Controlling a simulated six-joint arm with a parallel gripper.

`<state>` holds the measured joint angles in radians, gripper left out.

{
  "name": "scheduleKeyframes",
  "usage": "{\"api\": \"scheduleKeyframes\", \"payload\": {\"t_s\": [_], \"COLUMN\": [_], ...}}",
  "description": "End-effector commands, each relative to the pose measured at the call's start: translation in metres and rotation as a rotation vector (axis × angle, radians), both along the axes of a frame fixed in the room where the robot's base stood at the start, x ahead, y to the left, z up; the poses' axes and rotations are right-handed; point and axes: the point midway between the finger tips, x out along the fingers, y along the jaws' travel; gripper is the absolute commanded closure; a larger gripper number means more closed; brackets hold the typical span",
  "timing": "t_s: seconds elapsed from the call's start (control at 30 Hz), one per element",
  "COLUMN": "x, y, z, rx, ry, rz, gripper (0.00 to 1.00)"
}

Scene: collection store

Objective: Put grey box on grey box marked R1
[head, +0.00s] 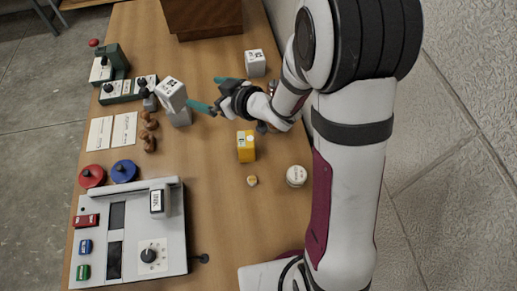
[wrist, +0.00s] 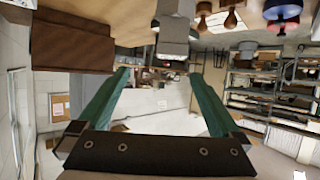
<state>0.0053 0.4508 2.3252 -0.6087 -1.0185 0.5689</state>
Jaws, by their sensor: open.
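A grey box (head: 171,92) with dark marks on its top sits on another grey box (head: 181,117), left of my gripper; the upper one looks turned relative to the lower. The stack also shows at the top of the wrist view (wrist: 174,30). Another marked grey box (head: 255,64) stands alone near the back right of the table. The marks are too small to read surely. My gripper (head: 205,91) is open and empty, its teal fingers pointing left. One fingertip looks close to the upper box; I cannot tell whether they touch.
A yellow box (head: 246,146) and a white round container (head: 296,176) stand at right. Wooden stamps (head: 149,133), red (head: 92,176) and blue (head: 124,171) round pieces and a control panel (head: 150,223) lie left. A brown box (head: 203,17) stands at the back.

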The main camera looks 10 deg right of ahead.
Motion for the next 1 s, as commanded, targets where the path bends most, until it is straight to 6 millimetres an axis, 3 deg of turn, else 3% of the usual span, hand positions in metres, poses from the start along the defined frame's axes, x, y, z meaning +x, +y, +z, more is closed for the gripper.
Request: {"api": "scheduleKeyframes", "payload": {"t_s": [0.07, 0.13, 0.17, 0.23, 0.3, 0.4, 0.5, 0.63, 1.0], "x": [0.005, -0.012, -0.028, -0.081, -0.146, -0.229, -0.283, -0.311, -0.312], "y": [-0.038, -0.089, -0.109, -0.144, -0.154, -0.138, -0.113, -0.097, -0.096], "z": [0.011, 0.021, 0.024, 0.029, 0.031, 0.035, 0.043, 0.048, 0.048], "rx": [-0.086, -0.172, -0.198, -0.222, -0.201, -0.126, -0.055, -0.013, -0.012], "ry": [0.059, 0.184, 0.255, 0.453, 0.674, 0.964, 1.167, 1.28, 1.287], "rz": [-0.177, -0.411, -0.512, -0.719, -0.864, -0.96, -0.974, -0.966, -0.967], "gripper": [0.0, 0.0, 0.0, 0.0, 0.0, 0.0, 0.0, 0.0, 0.0]}}
